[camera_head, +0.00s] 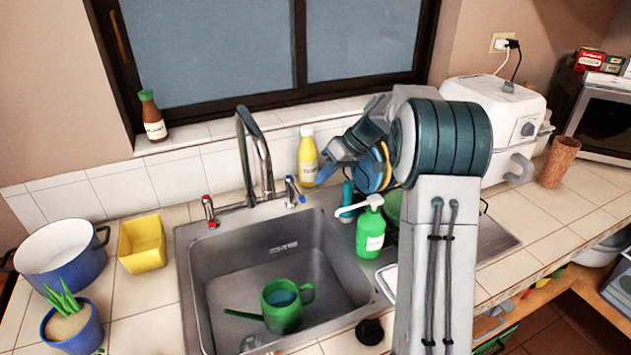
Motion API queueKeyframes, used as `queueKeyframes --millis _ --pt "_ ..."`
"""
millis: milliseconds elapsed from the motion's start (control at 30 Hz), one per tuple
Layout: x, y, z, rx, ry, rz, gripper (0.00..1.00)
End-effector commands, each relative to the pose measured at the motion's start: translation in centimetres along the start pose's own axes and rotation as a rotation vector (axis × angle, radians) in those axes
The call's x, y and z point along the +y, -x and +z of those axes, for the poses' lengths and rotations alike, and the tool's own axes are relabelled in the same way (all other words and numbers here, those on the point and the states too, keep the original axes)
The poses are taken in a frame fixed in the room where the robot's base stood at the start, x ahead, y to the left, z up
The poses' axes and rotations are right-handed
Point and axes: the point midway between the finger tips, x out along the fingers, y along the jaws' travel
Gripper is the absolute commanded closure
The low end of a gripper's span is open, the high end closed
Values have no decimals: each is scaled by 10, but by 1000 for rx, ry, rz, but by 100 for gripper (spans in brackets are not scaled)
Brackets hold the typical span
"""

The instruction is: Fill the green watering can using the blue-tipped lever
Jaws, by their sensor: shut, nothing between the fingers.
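The green watering can (284,309) stands upright in the sink basin, its thin spout pointing left and its handle to the right. Bluish water shows inside it. The blue-tipped lever (291,190) is at the right of the faucet base, and a red-tipped lever (208,209) is at the left. The tall grey faucet (254,150) arches up behind the basin. I cannot make out a stream below its mouth. My gripper (326,172) is shut and empty, to the right of the blue-tipped lever, near the yellow bottle. My wrist partly hides what lies behind it.
A yellow bottle (308,160) and a green soap dispenser (370,230) stand close to my gripper. The sink (190,285) has a drain board at right. A yellow container (142,243) and a blue pot (62,262) are on the left counter. A white appliance (497,110) stands at right.

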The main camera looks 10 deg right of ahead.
Motion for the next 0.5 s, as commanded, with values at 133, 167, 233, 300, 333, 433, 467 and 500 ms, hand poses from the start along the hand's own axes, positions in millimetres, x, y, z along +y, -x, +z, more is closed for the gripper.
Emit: queueKeyframes --millis 133,167,233,300,333,433,467,500 --pt "-5 26 -2 -2 4 -1 100" --pt "-6 29 -2 -2 5 -2 100" --pt "-6 34 -2 -4 7 -3 100" --pt "-6 37 -2 -4 7 -3 100" --pt "-6 38 -2 -4 7 -3 100" --pt "-6 38 -1 -4 7 -3 100" --pt "-6 38 -1 -4 8 -3 100" --pt "-6 38 -1 -4 7 -3 100"
